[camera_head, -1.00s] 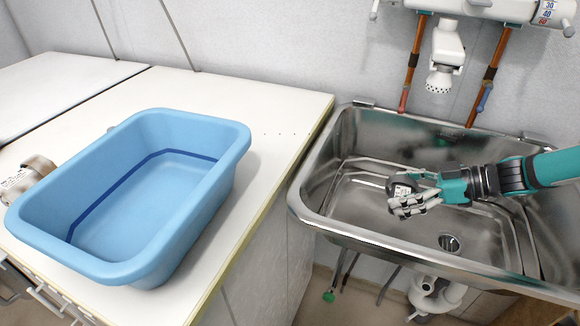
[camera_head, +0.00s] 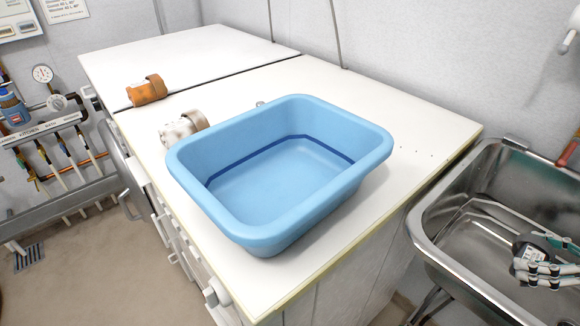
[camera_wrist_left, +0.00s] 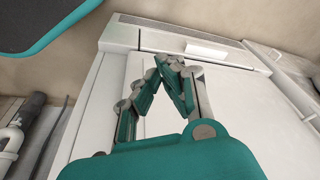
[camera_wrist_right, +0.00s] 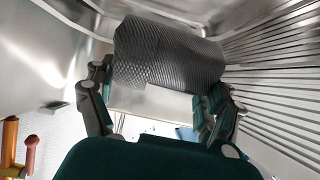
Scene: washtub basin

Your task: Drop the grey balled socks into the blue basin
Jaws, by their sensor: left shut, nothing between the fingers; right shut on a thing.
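The blue basin (camera_head: 233,245) stands upright on the white worktop and looks empty inside. My right gripper (camera_head: 532,262) is at the right edge of the head view, over the steel sink. It is shut on the grey balled socks (camera_head: 528,243), a dark grey ribbed bundle with a pale band. The socks (camera_wrist_right: 168,52) fill the upper middle of the right wrist view, between both fingers. My left gripper (camera_wrist_left: 175,62) shows only in its wrist view. Its fingertips meet, with nothing between them, in front of a white cabinet front.
The steel sink (camera_head: 450,255) lies right of the worktop (camera_head: 415,120), at its edge. Behind the basin's left side lie a white-and-brown roll (camera_head: 184,128) and an orange-brown roll (camera_head: 148,90). Pipes and a gauge (camera_head: 43,73) are at the far left. The worktop right of the basin is clear.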

